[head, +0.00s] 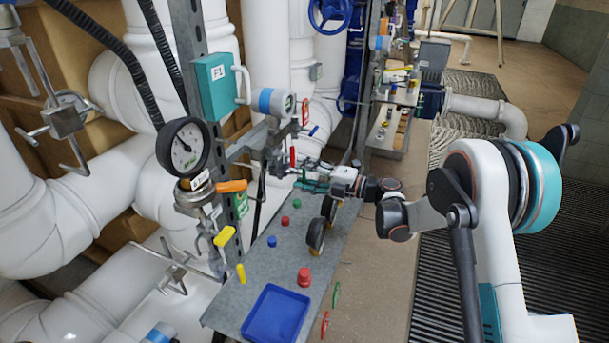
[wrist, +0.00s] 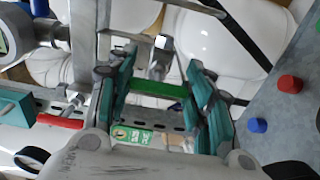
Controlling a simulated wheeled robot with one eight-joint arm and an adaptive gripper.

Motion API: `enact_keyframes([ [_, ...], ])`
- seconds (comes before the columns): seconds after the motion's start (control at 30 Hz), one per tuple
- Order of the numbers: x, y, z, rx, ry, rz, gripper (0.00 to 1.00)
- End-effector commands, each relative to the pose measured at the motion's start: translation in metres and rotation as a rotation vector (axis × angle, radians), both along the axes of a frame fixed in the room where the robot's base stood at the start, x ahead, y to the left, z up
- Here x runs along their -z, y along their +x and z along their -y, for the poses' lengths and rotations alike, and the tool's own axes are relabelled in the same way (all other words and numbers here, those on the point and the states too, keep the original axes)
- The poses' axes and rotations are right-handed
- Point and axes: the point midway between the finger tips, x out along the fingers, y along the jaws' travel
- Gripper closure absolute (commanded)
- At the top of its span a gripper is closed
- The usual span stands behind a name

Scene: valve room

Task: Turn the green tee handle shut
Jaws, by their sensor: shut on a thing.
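The green tee handle (wrist: 160,90) shows in the wrist view as a green bar lying crosswise between the teal-padded fingers of my gripper (wrist: 162,75). A metal stem and fitting (wrist: 160,52) show just beyond the bar. My gripper is shut on the handle, with one finger at each end of the bar. In the head view my gripper (head: 300,173) is beside the steel post, above the back of the grey bench. The handle is small there and largely hidden by the fingers.
A pressure gauge (head: 183,147), an orange lever (head: 231,186) and a yellow lever (head: 223,236) are left of my gripper. The grey bench top (head: 247,290) holds a blue tray (head: 275,314), a red knob (head: 304,277) and two dark wheels. A red lever (wrist: 60,121) is left in the wrist view.

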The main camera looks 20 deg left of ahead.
Motion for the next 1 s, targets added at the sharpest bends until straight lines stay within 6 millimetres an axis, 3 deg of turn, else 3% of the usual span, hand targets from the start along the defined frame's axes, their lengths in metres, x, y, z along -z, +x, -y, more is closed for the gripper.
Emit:
enact_keyframes([
  [0.43,-0.0001,0.0008,0.0002,0.002,0.001,-0.009,0.77],
  [0.47,-0.0001,0.0008,0.0002,0.002,0.001,-0.008,0.46],
  [0.53,-0.0001,0.0007,0.0002,0.002,0.001,-0.008,0.32],
  [1.0,-0.0001,0.0002,0.0084,0.002,0.001,-0.007,0.32],
])
